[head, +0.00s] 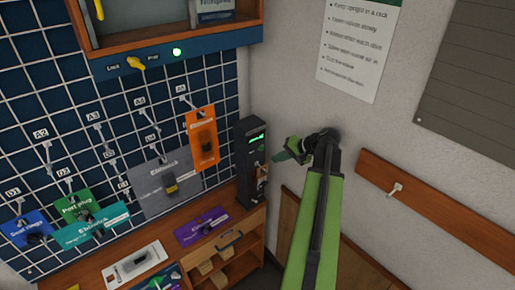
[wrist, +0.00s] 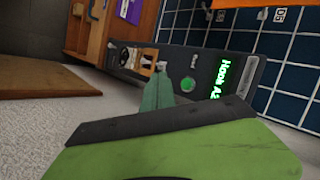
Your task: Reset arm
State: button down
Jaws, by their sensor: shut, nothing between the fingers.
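My gripper (head: 283,156) is at the end of my green arm, in front of the wall at the picture's centre-right. In the wrist view its green fingers (wrist: 165,88) are together, with nothing seen between them. The gripper points toward a tall black device (head: 246,165) on the bench's right end, and appears apart from it. The device (wrist: 205,75) shows sideways in the wrist view, and its green lit display reads "Hook A2" (wrist: 222,88).
A wall grid (head: 60,95) with labelled hooks holds several cards, including an orange card (head: 203,150) and a grey card (head: 165,190). A purple card (head: 200,227) lies on the wooden bench. A cabinet (head: 170,45) hangs above. A wooden rail (head: 435,215) runs along the right wall.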

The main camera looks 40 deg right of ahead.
jog(key=w+a+f+n+g+y+b, duration=0.15)
jog(key=w+a+f, duration=0.25)
jog(key=a, duration=0.7)
jog(key=w+a+f+n+g+h+b, duration=0.1)
jog(key=w+a+f+n+g, duration=0.25)
jog(key=a, duration=0.75)
jog(key=s+a+f+n+g+h+b, duration=0.1)
jog(key=a+f+n+g+h, duration=0.1)
jog(key=a, duration=1)
jog(key=s+a+f+n+g+h+b, duration=0.1)
jog(key=s+a+f+n+g, duration=0.1)
jog(key=a, duration=1.1)
jog(key=f+n, duration=0.1)
jog(key=n, duration=0.1)
jog(key=shift+a+f+n+h, duration=0.15)
jog(key=shift+a+n+h, duration=0.05)
jog(key=shift+n+h, duration=0.2)
